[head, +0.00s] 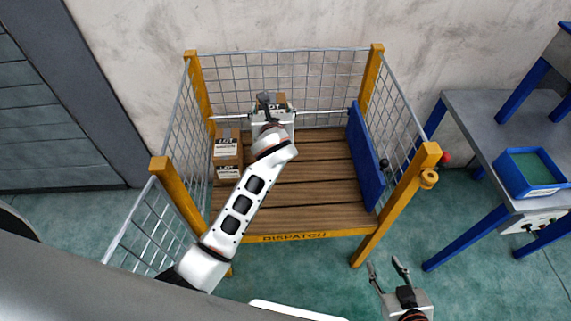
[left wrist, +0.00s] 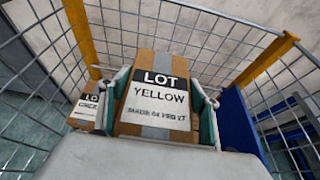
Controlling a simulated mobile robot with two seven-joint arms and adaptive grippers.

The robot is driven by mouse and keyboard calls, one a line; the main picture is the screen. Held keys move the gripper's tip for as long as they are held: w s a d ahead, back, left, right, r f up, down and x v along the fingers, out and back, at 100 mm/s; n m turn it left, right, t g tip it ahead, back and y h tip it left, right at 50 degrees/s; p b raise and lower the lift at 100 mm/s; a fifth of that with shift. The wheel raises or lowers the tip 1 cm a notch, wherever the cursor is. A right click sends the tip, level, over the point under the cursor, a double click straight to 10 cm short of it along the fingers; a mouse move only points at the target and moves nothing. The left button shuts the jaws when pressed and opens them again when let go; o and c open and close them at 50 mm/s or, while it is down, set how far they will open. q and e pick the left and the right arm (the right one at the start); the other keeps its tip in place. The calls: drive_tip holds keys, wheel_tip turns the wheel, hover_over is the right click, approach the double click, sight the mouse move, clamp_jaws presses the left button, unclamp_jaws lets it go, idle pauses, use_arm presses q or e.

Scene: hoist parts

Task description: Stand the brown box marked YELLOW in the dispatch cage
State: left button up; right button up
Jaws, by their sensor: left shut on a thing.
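The brown box marked YELLOW (left wrist: 158,66) fills the middle of the left wrist view, its white label facing the camera. My left gripper (left wrist: 158,108) is shut on it, one finger on each side. In the head view the gripper (head: 266,102) is inside the dispatch cage (head: 335,232), near its back mesh, and mostly hides the box (head: 281,100). The box looks upright; whether its bottom touches the slatted floor is hidden. My right gripper (head: 386,264) is open and empty, outside the cage at the front right.
Brown LOT boxes (head: 227,143) stand along the cage's left side; one (left wrist: 84,110) shows in the left wrist view. A blue panel (head: 366,155) stands at the right side. The floor right of my arm is bare. A bench with a blue tray (head: 532,172) stands further right.

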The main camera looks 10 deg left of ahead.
use_arm(q)
drive_tip(key=shift+w, duration=0.2)
wheel_tip(320, 180, down, 14)
drive_tip(key=b, duration=0.4)
drive_tip(key=shift+d+f+b, duration=0.1)
drive_tip(key=shift+b, duration=0.25)
drive_tip(key=shift+f, duration=0.5)
drive_tip(key=shift+f+b, duration=1.1)
drive_tip(key=shift+f, duration=1.05)
